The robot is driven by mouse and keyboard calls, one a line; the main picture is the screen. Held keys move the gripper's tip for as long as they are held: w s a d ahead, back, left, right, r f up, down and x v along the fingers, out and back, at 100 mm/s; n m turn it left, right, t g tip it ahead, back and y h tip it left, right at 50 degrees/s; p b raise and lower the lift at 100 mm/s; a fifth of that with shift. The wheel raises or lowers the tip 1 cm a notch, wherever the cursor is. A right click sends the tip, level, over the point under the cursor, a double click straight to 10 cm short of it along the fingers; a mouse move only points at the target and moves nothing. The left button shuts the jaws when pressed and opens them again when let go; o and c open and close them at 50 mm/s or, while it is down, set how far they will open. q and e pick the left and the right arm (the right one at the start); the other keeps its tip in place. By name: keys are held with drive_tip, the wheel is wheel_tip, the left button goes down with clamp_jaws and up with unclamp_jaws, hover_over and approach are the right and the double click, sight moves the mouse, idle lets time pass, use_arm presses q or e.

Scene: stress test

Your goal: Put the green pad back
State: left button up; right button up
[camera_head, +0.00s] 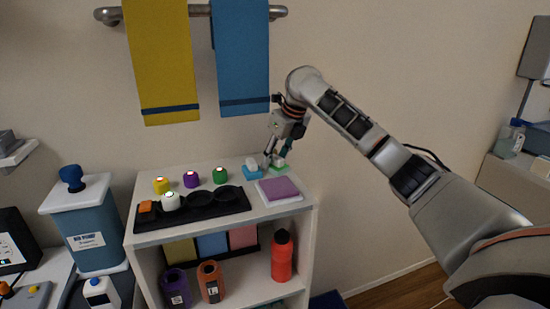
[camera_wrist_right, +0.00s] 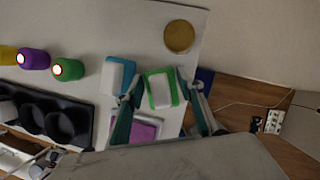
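The green pad (camera_head: 283,169) with a white block on top lies on the white shelf unit's top, near its back right. In the right wrist view the green pad (camera_wrist_right: 151,101) lies between the spread fingers. My right gripper (camera_head: 275,159) points down over it, its fingertips near the pad's two sides; it also shows in the right wrist view (camera_wrist_right: 160,84). The fingers look open, with no clear contact on the pad. My left gripper is in neither view.
A blue pad (camera_head: 250,173) with a white block lies just left of the green one. A purple pad (camera_head: 279,189) lies in front. A black tray (camera_head: 222,210) and several capped jars stand left. A round brown disc (camera_wrist_right: 179,36) lies near the shelf edge.

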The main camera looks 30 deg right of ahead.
drive_tip(key=shift+r, duration=0.1)
drive_tip(key=shift+r, duration=0.25)
drive_tip(key=v, duration=1.1)
drive_tip(key=shift+s+r, duration=0.25)
drive_tip(key=shift+r, duration=0.05)
